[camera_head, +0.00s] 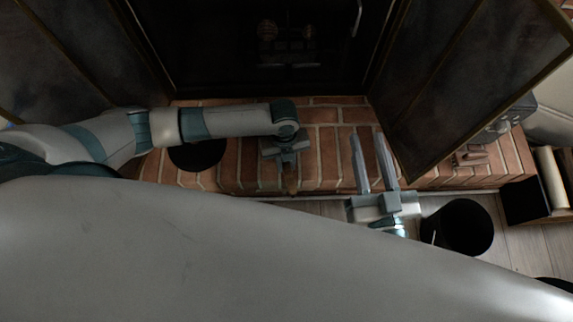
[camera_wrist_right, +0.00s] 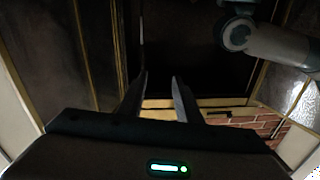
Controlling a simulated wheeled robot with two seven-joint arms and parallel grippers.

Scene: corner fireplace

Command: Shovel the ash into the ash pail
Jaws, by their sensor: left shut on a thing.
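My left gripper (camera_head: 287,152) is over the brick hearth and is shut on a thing. A short brownish end (camera_head: 291,186) shows just below its jaws; the rest is hidden, and I cannot tell if it is the shovel. My right gripper (camera_head: 367,136) is open and empty over the hearth's front edge, its two long fingers apart and pointing at the fireplace. Its fingers also show in the right wrist view (camera_wrist_right: 160,77). A black round pail (camera_head: 463,227) stands on the floor to its right. No ash can be made out in the dark firebox (camera_head: 285,70).
The brick hearth (camera_head: 325,150) runs below the firebox. A black round object (camera_head: 197,155) is on it under my left arm. An open dark glass door (camera_head: 450,85) stands close to my right gripper. A black box with a log (camera_head: 550,178) is at the far right.

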